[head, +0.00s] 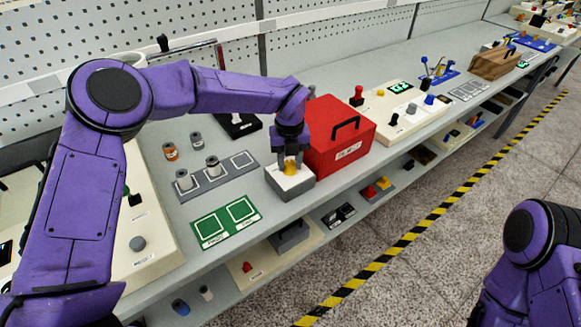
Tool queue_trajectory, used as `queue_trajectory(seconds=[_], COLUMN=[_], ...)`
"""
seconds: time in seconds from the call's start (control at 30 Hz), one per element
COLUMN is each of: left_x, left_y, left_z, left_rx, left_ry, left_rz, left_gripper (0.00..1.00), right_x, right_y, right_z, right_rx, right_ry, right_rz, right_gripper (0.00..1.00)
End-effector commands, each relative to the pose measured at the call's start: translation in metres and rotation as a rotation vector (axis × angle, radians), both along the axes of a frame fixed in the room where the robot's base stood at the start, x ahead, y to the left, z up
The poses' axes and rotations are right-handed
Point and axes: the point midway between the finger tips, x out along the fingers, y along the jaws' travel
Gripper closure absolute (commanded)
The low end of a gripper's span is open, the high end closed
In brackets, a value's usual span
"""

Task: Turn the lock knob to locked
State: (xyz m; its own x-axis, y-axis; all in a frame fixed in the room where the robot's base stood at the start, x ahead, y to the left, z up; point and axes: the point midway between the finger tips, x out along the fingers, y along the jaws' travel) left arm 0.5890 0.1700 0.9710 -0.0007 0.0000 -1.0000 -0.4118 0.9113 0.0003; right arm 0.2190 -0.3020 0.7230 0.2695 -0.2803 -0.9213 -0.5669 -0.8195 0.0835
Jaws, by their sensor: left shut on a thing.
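The lock knob is a yellow knob (290,167) on the white top of a small grey box (291,190), which stands near the bench's front edge. My left gripper (290,163) reaches down from above and is shut on the yellow knob. The fingers hide much of the knob, and I cannot tell which way it is turned. My right arm shows at the lower right, but its gripper is out of view.
A red toolbox (340,150) stands close to the right of the grey box. A grey tray (217,178) with spools and a green two-square mat (226,221) lie to the left. A white control panel (405,107) stands further right. Shelves run below the bench.

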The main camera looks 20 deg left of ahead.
Motion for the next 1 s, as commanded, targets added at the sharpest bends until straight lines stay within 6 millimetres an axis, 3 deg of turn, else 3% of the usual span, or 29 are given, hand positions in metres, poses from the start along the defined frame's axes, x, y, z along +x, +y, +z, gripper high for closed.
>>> queue_trajectory(seconds=[0.03, 1.0], left_x=[0.000, 0.000], left_y=[0.000, 0.000], left_z=[-0.006, -0.006], left_rx=[-0.001, 0.000], left_ry=[-0.002, 0.000], left_rz=[0.044, 0.955], left_gripper=[0.93, 0.93], right_x=[0.000, 0.000], right_y=[0.000, 0.000], right_z=[-0.013, -0.132], right_rx=[0.000, 0.000], right_ry=[0.000, 0.000], right_rz=[0.000, 0.000], right_gripper=[1.00, 1.00])
